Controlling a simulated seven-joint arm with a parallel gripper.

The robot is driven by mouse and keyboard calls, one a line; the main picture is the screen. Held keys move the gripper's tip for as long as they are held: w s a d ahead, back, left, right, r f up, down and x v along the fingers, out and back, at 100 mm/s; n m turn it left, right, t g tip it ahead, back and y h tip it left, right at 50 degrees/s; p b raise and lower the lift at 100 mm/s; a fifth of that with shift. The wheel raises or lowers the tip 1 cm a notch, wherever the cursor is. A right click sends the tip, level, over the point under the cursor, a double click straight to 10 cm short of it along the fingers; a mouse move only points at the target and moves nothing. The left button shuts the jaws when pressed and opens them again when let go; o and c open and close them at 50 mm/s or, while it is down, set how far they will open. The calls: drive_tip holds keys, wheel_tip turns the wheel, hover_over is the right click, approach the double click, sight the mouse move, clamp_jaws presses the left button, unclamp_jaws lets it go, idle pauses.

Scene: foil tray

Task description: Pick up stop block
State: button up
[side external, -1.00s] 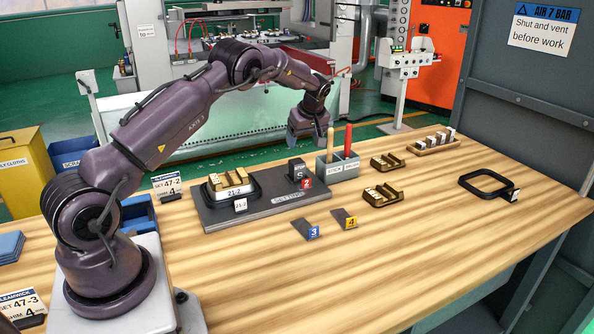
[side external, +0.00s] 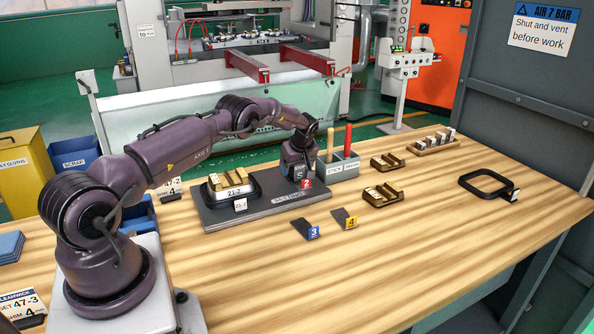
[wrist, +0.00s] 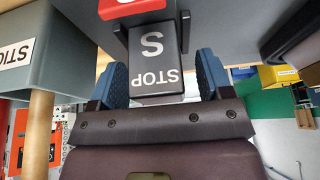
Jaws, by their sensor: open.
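The stop block (wrist: 154,68) is a dark block with "STOP" and "S" in white on its face. In the wrist view it lies between the two blue fingertips of my gripper (wrist: 158,82), which stand apart on either side of it. Small gaps show beside the block, so I see no grip on it. In the side view my gripper (side external: 297,158) is down at the right end of the grey setting plate (side external: 268,204), over the stop block (side external: 299,172), which it partly hides. A red "2" tag (side external: 306,183) sits at the block's front.
A grey holder (side external: 340,167) with a wooden and a red handle stands close to the right of my gripper. A tray with brass pieces (side external: 232,198) sits on the plate's left. Tags "3" (side external: 308,229) and "4" (side external: 346,219) lie in front. The right front table is clear.

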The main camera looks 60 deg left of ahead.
drive_tip(key=shift+f, duration=0.1)
drive_tip(key=shift+c, duration=0.4)
clamp_jaws()
drive_tip(key=shift+a+r, duration=0.1)
drive_tip(key=shift+r, duration=0.5)
wheel_tip(320, 180, up, 2)
drive_tip(key=shift+w+r, duration=0.1)
drive_tip(key=s+d+r, duration=0.4)
drive_tip(key=s+r, duration=0.1)
drive_tip(key=r, duration=0.3)
drive_tip(key=s+d+r, duration=0.4)
drive_tip(key=s+r, duration=0.2)
drive_tip(key=r, duration=0.2)
drive_tip(key=shift+d+r, duration=0.35)
drive_tip(key=shift+r, duration=0.05)
idle(0.4)
